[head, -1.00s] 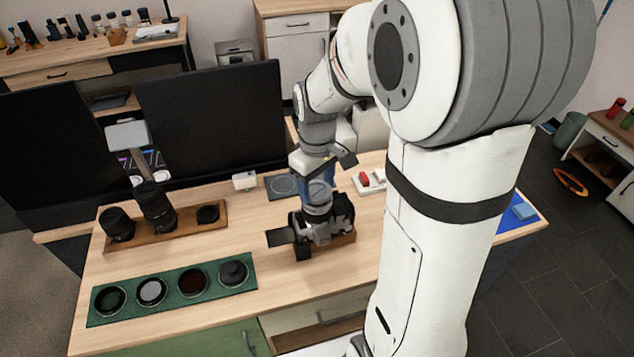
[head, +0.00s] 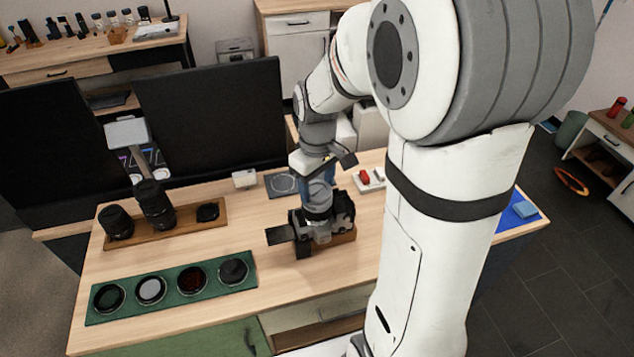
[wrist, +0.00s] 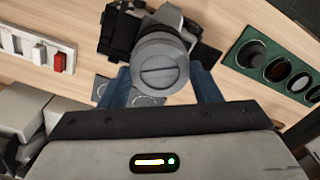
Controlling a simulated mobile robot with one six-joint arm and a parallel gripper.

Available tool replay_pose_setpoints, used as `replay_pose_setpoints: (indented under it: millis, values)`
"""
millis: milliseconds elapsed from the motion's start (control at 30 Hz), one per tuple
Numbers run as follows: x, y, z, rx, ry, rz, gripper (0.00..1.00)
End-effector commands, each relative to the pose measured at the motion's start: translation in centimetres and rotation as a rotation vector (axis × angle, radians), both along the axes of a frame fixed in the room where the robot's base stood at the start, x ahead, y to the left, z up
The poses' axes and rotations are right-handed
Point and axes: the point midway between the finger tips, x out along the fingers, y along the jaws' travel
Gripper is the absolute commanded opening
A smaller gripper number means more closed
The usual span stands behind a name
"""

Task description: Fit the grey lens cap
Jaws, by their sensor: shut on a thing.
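The grey lens cap (wrist: 164,70) is a round disc with a straight slot across its face. It sits between the two blue fingers of my gripper (wrist: 161,82), which is shut on it. The black and silver camera (wrist: 121,30) lies directly beyond the cap in the wrist view. In the head view the camera (head: 343,211) stands on a small wooden block, and my gripper (head: 318,214) is right at it, hiding the cap and the camera's front. Whether the cap touches the camera is hidden.
A green tray (head: 172,305) with several round pieces lies at front left. A wooden board (head: 180,229) with black lenses lies behind it. A grey mat (head: 280,187) and a white holder with a red piece (head: 364,176) lie behind the camera. Bare tabletop separates tray and camera.

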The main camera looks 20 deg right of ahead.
Motion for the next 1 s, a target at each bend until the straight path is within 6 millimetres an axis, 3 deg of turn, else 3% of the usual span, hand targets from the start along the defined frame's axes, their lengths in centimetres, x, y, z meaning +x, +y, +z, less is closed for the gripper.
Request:
replay_pose_setpoints:
  millis: [233, 267, 567, 733, 867, 1000]
  values:
    - [-0.04, 0.01, -0.07, 0.0, 0.001, 0.0, 0.28]
    - [-0.05, 0.02, -0.07, 0.0, 0.001, 0.0, 0.58]
    - [-0.03, 0.01, -0.04, 0.0, 0.001, 0.0, 0.82]
    - [-0.02, 0.01, -0.03, 0.0, 0.001, 0.0, 0.83]
    - [-0.01, 0.0, -0.02, 0.0, 0.001, 0.0, 0.93]
    - [-0.01, 0.0, -0.02, 0.0, 0.0, 0.0, 0.93]
